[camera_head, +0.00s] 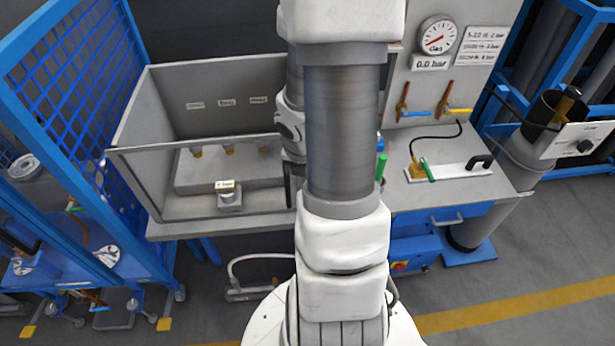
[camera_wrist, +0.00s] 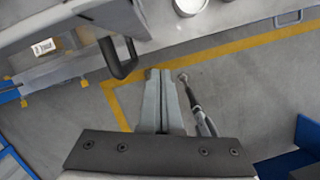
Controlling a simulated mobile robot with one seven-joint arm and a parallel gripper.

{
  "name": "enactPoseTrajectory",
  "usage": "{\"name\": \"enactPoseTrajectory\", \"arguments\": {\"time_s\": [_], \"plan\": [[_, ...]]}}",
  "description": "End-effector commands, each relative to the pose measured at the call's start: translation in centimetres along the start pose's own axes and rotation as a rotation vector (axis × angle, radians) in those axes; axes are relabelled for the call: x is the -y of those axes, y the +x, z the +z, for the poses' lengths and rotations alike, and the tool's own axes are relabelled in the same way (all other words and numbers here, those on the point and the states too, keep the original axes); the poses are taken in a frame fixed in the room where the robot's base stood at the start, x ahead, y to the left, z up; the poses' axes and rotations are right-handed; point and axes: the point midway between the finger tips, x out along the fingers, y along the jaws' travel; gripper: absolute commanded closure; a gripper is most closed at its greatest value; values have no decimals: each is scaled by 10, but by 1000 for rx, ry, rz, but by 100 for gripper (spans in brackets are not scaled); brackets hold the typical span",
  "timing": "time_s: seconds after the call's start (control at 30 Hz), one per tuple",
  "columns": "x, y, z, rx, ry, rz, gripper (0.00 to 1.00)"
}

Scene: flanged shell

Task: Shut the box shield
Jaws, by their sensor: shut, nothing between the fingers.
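The grey box (camera_head: 215,92) stands on the left part of the workbench in the head view, its inside visible from above. A thin grey frame bar (camera_head: 190,144) runs across its front; I cannot clearly tell the shield's pane or its exact angle. My arm hides the box's right end. In the wrist view my gripper (camera_wrist: 163,72) is shut and empty, its fingers together over the floor. A dark U-shaped handle (camera_wrist: 121,70) hangs from a light grey edge just left of the fingertips, apart from them in the picture. In the head view my gripper is hidden behind my arm.
A blue mesh frame (camera_head: 70,90) stands close on the left. Right of my arm are a pressure gauge (camera_head: 438,37), two valves and a white plate with a black handle (camera_head: 448,171). A small labelled block (camera_head: 229,194) sits inside the box.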

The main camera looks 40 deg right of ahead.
Motion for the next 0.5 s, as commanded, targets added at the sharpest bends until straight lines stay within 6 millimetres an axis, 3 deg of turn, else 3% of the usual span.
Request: {"name": "enactPoseTrajectory", "arguments": {"time_s": [0.03, 0.5], "plan": [[2, -19, 2, 1, 3, 0, 100], [6, -58, 1, 0, 2, -1, 100]]}}
